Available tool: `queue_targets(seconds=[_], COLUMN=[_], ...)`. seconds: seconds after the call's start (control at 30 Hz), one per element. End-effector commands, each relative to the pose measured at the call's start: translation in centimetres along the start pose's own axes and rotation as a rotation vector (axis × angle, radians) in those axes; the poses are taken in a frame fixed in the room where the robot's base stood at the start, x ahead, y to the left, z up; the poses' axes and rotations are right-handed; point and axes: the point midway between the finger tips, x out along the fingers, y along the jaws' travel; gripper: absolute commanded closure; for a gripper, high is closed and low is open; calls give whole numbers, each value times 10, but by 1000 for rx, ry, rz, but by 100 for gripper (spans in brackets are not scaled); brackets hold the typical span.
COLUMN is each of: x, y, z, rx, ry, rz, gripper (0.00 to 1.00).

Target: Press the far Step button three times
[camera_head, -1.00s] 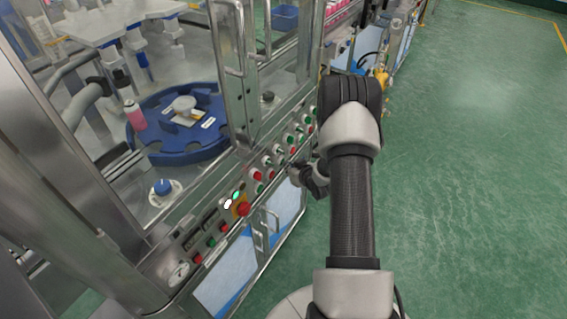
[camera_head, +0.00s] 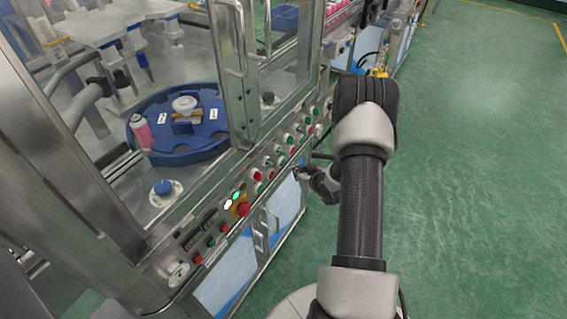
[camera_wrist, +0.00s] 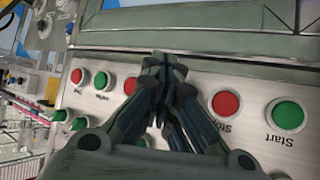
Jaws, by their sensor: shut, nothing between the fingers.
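The control panel (camera_head: 272,160) runs along the machine's front with red and green buttons. In the wrist view, a green button (camera_wrist: 287,114) is labelled Start and a red button (camera_wrist: 226,103) is labelled Stop. Left of my fingers are a red button (camera_wrist: 130,85), a green button (camera_wrist: 101,80) and another red button (camera_wrist: 76,76). Their labels are too small to read, so I cannot tell which is the far Step button. My gripper (camera_wrist: 163,62) is shut and empty in front of the panel, covering part of it. In the head view my gripper (camera_head: 299,173) is beside the panel.
Behind the glass a blue turntable (camera_head: 180,150) carries a pink bottle (camera_head: 141,133). A steel door handle (camera_head: 262,232) projects below the panel. A red emergency knob (camera_head: 242,209) sits on a yellow plate. Green floor (camera_head: 470,190) is clear to the right.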

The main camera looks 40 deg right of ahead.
Motion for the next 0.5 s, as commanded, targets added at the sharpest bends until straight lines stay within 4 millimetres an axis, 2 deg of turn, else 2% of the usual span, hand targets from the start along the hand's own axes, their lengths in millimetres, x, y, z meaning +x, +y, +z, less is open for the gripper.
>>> queue_targets(seconds=[0.23, 0.5], x=[-17, -21], y=[13, 15], z=[12, 15], rx=[1, -1], ry=[0, 1], rz=[1, -1], gripper=[100, 100])
